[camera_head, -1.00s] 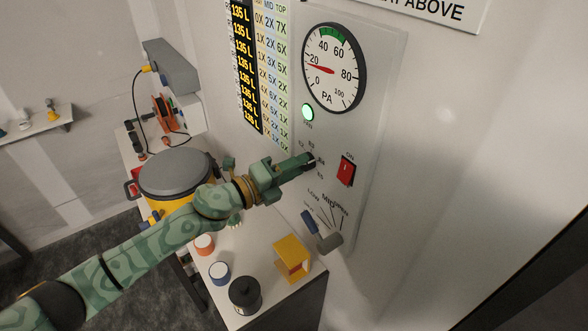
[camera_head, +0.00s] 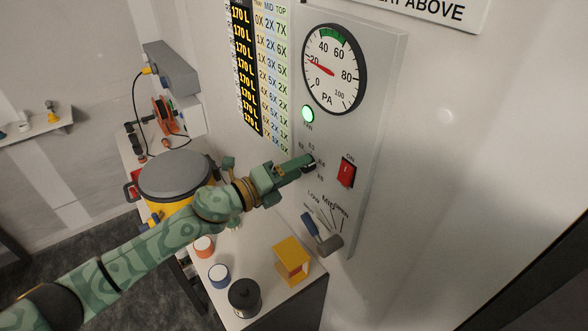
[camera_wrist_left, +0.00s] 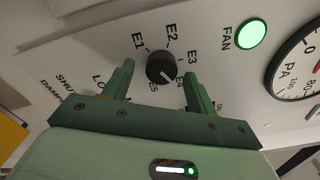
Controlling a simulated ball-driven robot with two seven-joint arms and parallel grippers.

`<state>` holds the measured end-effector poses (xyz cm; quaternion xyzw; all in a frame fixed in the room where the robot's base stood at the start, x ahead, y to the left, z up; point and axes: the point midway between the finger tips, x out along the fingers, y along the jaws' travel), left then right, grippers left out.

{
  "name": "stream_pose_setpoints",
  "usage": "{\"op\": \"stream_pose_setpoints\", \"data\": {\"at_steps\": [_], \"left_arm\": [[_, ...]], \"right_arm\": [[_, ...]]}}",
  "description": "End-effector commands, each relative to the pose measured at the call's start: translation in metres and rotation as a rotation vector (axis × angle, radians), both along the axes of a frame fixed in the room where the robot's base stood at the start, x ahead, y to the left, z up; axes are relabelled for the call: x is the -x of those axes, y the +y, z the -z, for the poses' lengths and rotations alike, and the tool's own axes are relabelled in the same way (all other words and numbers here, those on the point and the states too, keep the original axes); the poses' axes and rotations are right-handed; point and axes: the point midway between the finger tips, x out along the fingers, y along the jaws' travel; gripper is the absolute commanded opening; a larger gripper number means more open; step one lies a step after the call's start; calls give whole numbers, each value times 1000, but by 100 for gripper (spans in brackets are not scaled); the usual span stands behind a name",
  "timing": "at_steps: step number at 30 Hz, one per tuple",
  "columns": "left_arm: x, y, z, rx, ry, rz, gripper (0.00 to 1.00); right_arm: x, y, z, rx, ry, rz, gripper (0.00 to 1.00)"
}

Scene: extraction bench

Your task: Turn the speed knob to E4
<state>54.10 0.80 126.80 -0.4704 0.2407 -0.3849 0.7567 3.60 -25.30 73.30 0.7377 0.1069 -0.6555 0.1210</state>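The speed knob (camera_wrist_left: 162,67) is a round black dial on the white panel, ringed by labels E1 to E5. In the left wrist view its pale pointer line slants to the lower right, towards E4. My left gripper (camera_head: 303,164) is at the panel in the head view. In the left wrist view its two green fingers (camera_wrist_left: 159,70) stand apart, one on each side of the knob, with gaps showing between them and it. In the head view the fingers hide part of the knob (camera_head: 311,167). My right gripper is not in view.
On the panel are a red ON switch (camera_head: 347,172), a lit green FAN lamp (camera_head: 308,114), a PA gauge (camera_head: 333,69) and a damper lever (camera_head: 321,235).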

Motion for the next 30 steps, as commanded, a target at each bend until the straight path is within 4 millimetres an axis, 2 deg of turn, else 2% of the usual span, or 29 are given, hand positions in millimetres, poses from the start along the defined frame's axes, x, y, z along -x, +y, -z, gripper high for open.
{"op": "stream_pose_setpoints", "data": {"at_steps": [6,10,15,24,30], "left_arm": [[1,2,-1,1,-1,0,57],[9,14,0,-1,-1,-1,57],[34,48,2,-2,1,0,57],[79,109,4,-1,3,0,57],[94,129,2,1,1,0,57]], "right_arm": [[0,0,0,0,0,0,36],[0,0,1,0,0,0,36],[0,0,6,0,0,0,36],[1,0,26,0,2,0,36],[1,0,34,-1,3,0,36]]}}
